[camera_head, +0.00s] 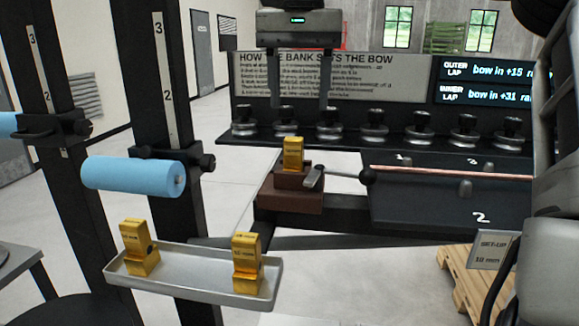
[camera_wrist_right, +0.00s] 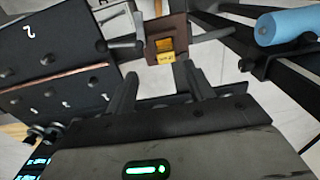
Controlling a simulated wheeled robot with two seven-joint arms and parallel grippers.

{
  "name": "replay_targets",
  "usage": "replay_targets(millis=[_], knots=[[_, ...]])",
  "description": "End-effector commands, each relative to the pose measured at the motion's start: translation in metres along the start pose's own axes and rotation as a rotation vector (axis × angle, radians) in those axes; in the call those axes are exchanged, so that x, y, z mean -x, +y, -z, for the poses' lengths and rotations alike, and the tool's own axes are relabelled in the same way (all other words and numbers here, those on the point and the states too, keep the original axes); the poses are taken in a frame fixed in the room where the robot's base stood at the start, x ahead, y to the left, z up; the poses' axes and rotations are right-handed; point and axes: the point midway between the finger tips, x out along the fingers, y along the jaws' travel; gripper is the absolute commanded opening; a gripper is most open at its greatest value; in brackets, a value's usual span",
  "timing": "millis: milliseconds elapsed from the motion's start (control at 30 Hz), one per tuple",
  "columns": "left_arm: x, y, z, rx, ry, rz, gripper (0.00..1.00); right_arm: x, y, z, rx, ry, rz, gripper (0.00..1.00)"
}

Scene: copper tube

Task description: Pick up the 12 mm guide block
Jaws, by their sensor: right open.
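Three gold stepped guide blocks show in the head view. One guide block (camera_head: 293,155) stands upright on a brown mount (camera_head: 290,196) beside a small lever clamp. Two others stand in a grey tray (camera_head: 190,281), one at its left (camera_head: 138,250) and one at its right (camera_head: 247,266). Their engraved labels are too small to read surely. My right gripper (camera_head: 299,106) is open and empty, fingers pointing down above and behind the mounted block. In the right wrist view, the mounted block (camera_wrist_right: 165,48) lies beyond the open fingertips (camera_wrist_right: 160,72). My left gripper is out of view.
A copper-coloured tube (camera_head: 450,173) runs right from the clamp above a dark numbered bench. Black knobs (camera_head: 373,124) line a ledge behind. A blue roller (camera_head: 133,176) on dark posts stands left, above the tray. A small set-up plate (camera_head: 493,249) hangs at right.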

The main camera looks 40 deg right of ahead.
Motion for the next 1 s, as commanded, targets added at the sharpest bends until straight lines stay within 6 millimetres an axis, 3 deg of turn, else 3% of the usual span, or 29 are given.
replay_targets(millis=[100,433,700,1000], knots=[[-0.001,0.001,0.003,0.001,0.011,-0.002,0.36,-0.026,0.000,0.000,0.001,-0.003,-0.002,0.53],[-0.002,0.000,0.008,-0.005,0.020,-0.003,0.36,-0.053,-0.001,0.001,-0.002,-0.002,-0.002,0.53],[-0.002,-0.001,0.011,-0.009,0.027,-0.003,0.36,-0.091,-0.005,0.004,0.000,-0.003,-0.003,0.53],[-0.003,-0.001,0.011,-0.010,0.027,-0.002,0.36,-0.098,-0.006,0.004,-0.001,-0.001,0.000,0.53]])
